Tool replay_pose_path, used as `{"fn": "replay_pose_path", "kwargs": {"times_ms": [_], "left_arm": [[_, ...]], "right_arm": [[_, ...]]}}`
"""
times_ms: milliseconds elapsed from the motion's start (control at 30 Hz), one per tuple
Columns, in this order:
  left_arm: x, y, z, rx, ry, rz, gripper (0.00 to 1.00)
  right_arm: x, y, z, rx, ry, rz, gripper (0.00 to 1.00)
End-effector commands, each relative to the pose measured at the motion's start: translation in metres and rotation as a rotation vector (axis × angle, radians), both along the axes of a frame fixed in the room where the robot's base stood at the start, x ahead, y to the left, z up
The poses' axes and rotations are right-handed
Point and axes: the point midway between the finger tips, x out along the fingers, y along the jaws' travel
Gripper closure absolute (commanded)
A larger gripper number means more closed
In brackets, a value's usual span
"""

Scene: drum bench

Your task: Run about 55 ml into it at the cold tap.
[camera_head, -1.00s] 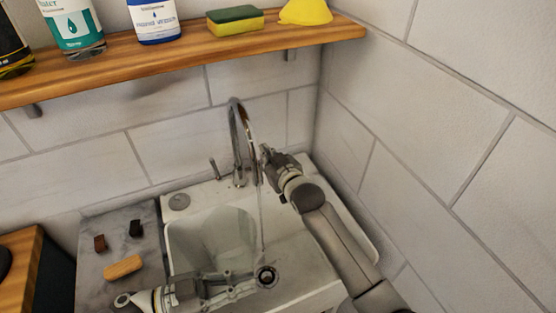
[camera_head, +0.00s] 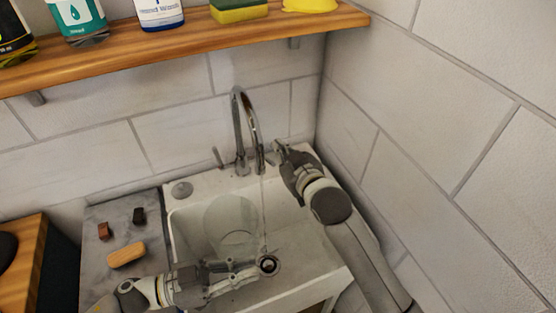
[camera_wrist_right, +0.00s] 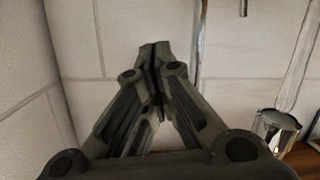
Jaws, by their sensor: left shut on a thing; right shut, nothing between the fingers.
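The chrome tap (camera_head: 237,125) stands behind the white sink, with its spout arching over the basin. A thin line of water (camera_head: 264,215) hangs from the spout towards the drain. A clear, faint vessel (camera_head: 230,220) shows in the basin, left of the water; its level cannot be read. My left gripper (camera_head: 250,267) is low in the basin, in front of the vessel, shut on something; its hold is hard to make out. My right gripper (camera_head: 279,149) is shut and empty, right of the spout. In the right wrist view, its fingers (camera_wrist_right: 155,50) meet, apart from a chrome tap part (camera_wrist_right: 275,130).
The sink (camera_head: 325,270) sits in a corner between tiled walls. A grey counter (camera_head: 105,228) at left holds a tan block (camera_head: 126,255) and two small dark blocks. A wooden shelf (camera_head: 190,47) with bottles and a sponge (camera_head: 238,11) runs above.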

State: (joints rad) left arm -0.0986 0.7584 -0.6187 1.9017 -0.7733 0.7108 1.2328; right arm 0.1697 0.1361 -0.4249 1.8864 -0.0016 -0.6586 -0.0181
Motion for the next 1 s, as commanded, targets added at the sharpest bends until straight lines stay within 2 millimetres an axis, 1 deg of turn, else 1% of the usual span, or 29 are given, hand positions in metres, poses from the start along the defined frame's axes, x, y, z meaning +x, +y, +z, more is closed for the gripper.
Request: {"fn": "replay_pose_path", "kwargs": {"times_ms": [67, 167, 300, 367, 600, 800, 900, 1000], "left_arm": [[0.000, 0.000, 0.001, -0.001, -0.001, 0.000, 1.00], [0.000, 0.000, 0.001, -0.001, -0.001, 0.000, 1.00], [0.000, 0.000, 0.001, -0.001, -0.001, 0.000, 1.00], [0.000, 0.000, 0.001, -0.001, -0.002, 0.000, 1.00], [0.000, 0.000, 0.001, -0.001, -0.001, 0.000, 1.00], [0.000, 0.000, 0.001, -0.001, -0.001, 0.000, 1.00], [0.000, 0.000, 0.001, -0.001, -0.001, 0.000, 1.00], [0.000, 0.000, 0.001, -0.001, -0.001, 0.000, 1.00]], "right_arm": [[-0.001, -0.002, -0.012, -0.106, -0.024, 0.004, 1.00], [-0.001, -0.008, -0.031, -0.327, -0.077, 0.017, 1.00], [-0.006, -0.016, -0.062, -0.719, -0.175, 0.062, 1.00], [-0.009, -0.018, -0.073, -0.890, -0.222, 0.089, 1.00], [-0.027, -0.022, -0.115, -1.573, -0.422, 0.232, 1.00], [-0.048, -0.016, -0.146, -2.091, -0.618, 0.374, 1.00], [-0.058, -0.013, -0.157, -2.288, -0.708, 0.432, 1.00], [-0.066, -0.009, -0.166, -2.426, -0.779, 0.472, 1.00]]}}
